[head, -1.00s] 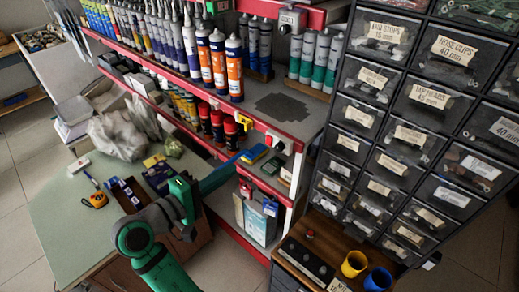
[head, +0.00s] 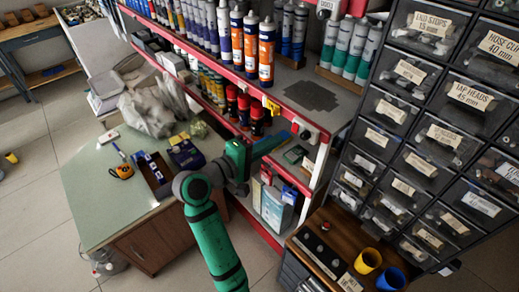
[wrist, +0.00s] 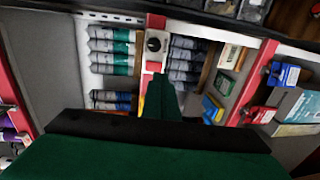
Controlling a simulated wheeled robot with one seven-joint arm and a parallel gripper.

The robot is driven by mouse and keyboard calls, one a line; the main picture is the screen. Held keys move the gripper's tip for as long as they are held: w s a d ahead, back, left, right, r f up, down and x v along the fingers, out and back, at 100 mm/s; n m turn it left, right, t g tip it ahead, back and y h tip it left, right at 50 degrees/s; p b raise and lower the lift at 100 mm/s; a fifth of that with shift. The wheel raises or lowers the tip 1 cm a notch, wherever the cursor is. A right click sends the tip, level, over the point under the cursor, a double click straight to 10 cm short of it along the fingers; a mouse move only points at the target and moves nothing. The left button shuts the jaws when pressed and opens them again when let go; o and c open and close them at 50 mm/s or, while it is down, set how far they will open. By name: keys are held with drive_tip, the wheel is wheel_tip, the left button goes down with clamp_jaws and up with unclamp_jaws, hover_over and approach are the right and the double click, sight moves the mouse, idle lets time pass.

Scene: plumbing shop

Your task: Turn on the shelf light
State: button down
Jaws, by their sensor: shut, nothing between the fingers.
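A dark round knob on a pale plate (head: 306,133) is on the red front edge of the shelf, at its right end. In the wrist view the knob (wrist: 155,43) sits on a pale upright strip, with a small red block below it. No label naming it as the light switch is readable, and I cannot tell whether a lamp is lit. My gripper (head: 287,137) is shut and empty, just left of the knob in the head view. In the wrist view its green fingers (wrist: 160,84) point toward the knob, with the tip just below it. I cannot tell whether they touch.
A pale box with a dark knob and label (head: 326,9) is on the upper shelf edge. Sealant tubes (head: 266,52) line the shelves. Drawer cabinets (head: 405,110) stand at right, above yellow (head: 367,261) and blue cups (head: 390,279). A green-topped bench (head: 95,205) is at left.

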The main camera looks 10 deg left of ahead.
sight(294, 132)
drive_tip(key=shift+x, duration=2.65)
drive_tip(key=shift+a, duration=0.1)
